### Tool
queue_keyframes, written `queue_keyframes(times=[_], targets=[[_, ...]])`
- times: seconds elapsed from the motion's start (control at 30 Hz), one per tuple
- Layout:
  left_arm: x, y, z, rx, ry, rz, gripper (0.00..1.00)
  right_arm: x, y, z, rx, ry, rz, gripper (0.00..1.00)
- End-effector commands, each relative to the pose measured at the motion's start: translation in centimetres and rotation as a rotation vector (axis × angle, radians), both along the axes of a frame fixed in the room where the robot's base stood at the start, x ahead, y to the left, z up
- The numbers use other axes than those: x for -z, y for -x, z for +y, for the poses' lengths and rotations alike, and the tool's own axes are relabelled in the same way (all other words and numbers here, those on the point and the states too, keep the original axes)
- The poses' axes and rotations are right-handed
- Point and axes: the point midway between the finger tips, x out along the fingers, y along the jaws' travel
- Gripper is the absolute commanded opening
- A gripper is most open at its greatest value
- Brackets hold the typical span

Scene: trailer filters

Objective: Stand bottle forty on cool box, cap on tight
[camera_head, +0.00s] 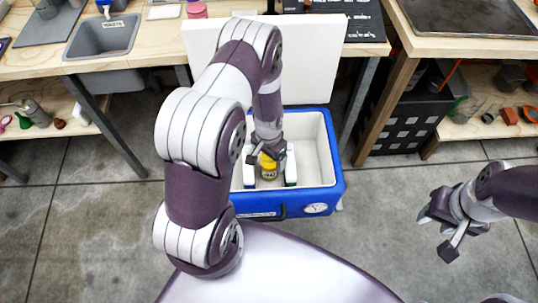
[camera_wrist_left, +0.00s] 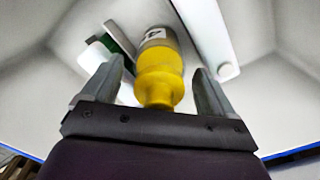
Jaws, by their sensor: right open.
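The blue cool box (camera_head: 338,185) stands open on the floor, white inside, with its pale lid (camera_head: 318,75) raised behind it. A bottle with a yellow top (camera_head: 268,160) is inside it; in the left wrist view the yellow bottle (camera_wrist_left: 160,72) shows a label with a "4", the rest unreadable. My left gripper (camera_head: 268,152) reaches down into the box. In the wrist view its open fingers (camera_wrist_left: 159,75) stand either side of the yellow part, with gaps on both sides. My right gripper (camera_head: 437,232) is open and empty, right of the box.
White objects with green parts (camera_head: 291,165) lie close beside the bottle inside the box. A wooden bench with a grey sink (camera_head: 103,37) stands behind left, another bench (camera_head: 470,45) behind right. A black crate (camera_head: 405,115) is under it. The floor left of the box is clear.

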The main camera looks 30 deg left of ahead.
Motion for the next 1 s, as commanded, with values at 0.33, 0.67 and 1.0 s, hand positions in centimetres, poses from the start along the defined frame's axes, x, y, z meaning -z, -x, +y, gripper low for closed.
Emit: queue_keyframes(times=[0.33, 0.67, 1.0], targets=[[-0.9, 0.0, 0.0, 0.000, 0.000, -0.001, 0.88, -0.5, 0.0, 0.0, 0.000, 0.000, 0.000, 0.43], [-9.0, -0.1, 0.1, 0.001, -0.001, -0.002, 0.88, -2.3, 0.0, 0.0, 0.000, 0.000, 0.000, 0.43], [-16.9, 0.8, -1.4, -0.041, -0.004, -0.033, 0.88, -2.8, 0.0, 0.0, 0.000, 0.000, 0.000, 0.43]])
